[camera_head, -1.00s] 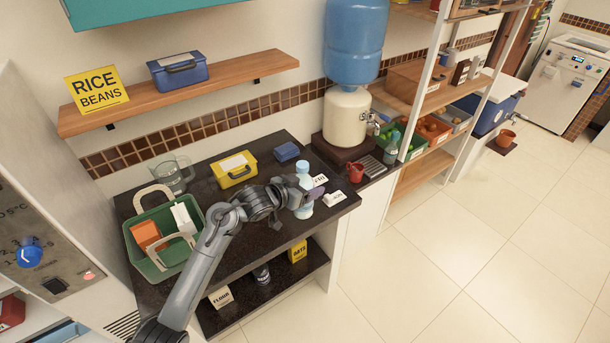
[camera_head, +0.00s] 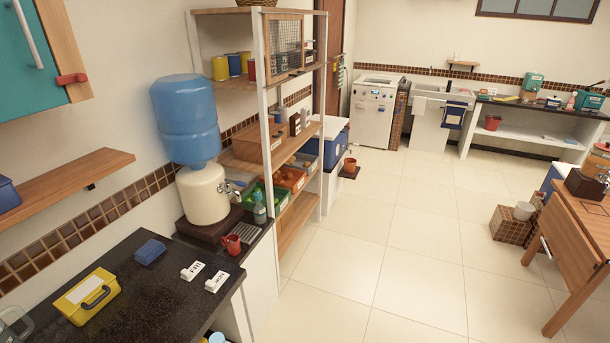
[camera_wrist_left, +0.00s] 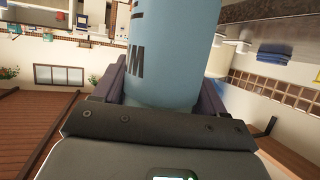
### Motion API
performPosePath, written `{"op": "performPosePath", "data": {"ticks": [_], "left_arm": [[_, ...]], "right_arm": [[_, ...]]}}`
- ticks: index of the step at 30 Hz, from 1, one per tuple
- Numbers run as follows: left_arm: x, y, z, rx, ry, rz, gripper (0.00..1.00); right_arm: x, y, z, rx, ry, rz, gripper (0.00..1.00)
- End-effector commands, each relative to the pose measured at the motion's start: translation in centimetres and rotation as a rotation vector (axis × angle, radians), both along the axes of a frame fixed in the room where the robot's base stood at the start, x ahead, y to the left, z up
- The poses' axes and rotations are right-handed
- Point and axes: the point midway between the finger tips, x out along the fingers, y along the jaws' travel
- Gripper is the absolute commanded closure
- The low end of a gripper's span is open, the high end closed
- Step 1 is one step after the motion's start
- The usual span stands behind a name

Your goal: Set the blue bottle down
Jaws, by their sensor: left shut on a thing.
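The light blue bottle (camera_wrist_left: 170,45) with dark lettering fills the middle of the left wrist view. My left gripper (camera_wrist_left: 160,92) is shut on it, one dark finger on each side. The bottle's far end is cut off by the frame, and what lies under it is hidden. In the head view, a small light blue round piece (camera_head: 216,338) shows at the bottom edge, apparently the bottle's top. My left gripper is not clearly seen there. My right gripper is in neither view.
The dark counter (camera_head: 150,300) holds a yellow box (camera_head: 87,297), a small blue box (camera_head: 150,251) and two white label blocks (camera_head: 192,270) (camera_head: 216,281). A red mug (camera_head: 231,244) and another bottle (camera_head: 259,208) stand by the water dispenser (camera_head: 203,192). Open floor lies right.

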Motion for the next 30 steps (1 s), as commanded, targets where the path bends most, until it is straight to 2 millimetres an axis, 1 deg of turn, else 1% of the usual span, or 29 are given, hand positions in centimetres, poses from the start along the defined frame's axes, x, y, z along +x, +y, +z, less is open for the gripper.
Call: {"op": "performPosePath", "data": {"ticks": [2, 5, 7, 9, 10, 11, 12, 17, 23, 26, 30], "left_arm": [[-0.5, -0.4, 0.8, -0.003, -0.006, 0.024, 0.83], [-0.7, -0.3, 1.9, -0.004, -0.006, 0.061, 0.83], [-0.7, 0.2, 2.9, -0.004, -0.007, 0.092, 0.83], [-0.6, 1.3, 3.7, -0.003, -0.006, 0.132, 0.83], [-0.6, 2.0, 3.8, -0.003, -0.004, 0.149, 0.83], [-0.6, 2.0, 3.6, -0.001, -0.002, 0.141, 0.83], [-0.8, 1.9, 4.6, -0.002, -0.002, 0.137, 0.83], [-1.6, 1.8, 6.3, -0.002, -0.003, 0.134, 0.83], [-2.9, 1.8, 9.3, -0.003, -0.002, 0.132, 0.83], [-3.8, 1.7, 11.5, -0.004, -0.002, 0.132, 0.83], [-5.3, 1.7, 14.8, -0.003, -0.003, 0.132, 0.83]], "right_arm": [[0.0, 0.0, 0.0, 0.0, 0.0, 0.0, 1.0], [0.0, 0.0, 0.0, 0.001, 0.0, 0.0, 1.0], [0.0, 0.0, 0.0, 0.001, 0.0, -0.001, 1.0], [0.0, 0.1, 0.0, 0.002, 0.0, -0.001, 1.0], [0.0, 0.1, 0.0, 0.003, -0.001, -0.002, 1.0], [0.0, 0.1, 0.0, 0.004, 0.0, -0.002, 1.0], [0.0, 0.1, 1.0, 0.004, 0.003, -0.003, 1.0], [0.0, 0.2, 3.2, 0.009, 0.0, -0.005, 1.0], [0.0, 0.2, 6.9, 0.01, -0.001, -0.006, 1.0], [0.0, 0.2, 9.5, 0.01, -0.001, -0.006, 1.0], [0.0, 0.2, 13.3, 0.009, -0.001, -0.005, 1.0]]}}
